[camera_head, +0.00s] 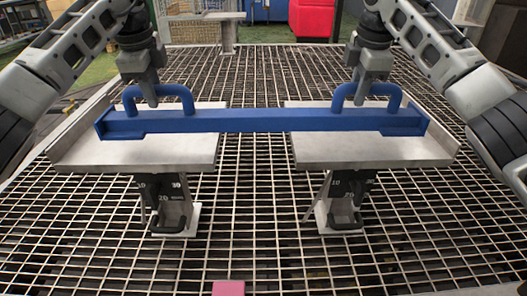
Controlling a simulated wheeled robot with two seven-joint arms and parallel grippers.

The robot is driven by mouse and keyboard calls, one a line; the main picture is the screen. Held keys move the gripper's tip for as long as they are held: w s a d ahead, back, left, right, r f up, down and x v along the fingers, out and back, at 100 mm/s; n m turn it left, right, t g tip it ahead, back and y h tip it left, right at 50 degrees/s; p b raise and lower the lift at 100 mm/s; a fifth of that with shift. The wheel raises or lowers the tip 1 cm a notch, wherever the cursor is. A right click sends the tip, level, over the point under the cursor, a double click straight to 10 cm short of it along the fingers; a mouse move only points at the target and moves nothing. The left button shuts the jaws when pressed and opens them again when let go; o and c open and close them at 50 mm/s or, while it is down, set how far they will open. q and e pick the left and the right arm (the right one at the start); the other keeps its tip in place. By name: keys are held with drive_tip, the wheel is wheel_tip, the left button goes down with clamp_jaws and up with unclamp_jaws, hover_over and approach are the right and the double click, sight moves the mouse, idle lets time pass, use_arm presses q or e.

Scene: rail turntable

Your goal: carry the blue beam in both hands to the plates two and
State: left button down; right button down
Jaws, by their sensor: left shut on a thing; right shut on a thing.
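A long blue beam (265,121) with an arched handle near each end spans two grey metal plates across the middle of the view. My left gripper (151,100) is shut on the beam's left handle. My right gripper (361,100) is shut on the right handle. The beam's left part is over the left plate (130,152) and its right part over the right plate (372,151). I cannot tell whether the beam touches the plates. The fingertips partly overlap the handles.
Each plate stands on a post with number marks on a metal grid floor (255,210). A pink block (228,288) shows at the bottom edge. A grey table (205,17) and a red box (312,18) are at the back. The grid between the plates is clear.

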sight(159, 114)
use_arm(q)
drive_tip(key=shift+r, duration=0.15)
use_arm(e)
drive_tip(key=shift+r, duration=0.15)
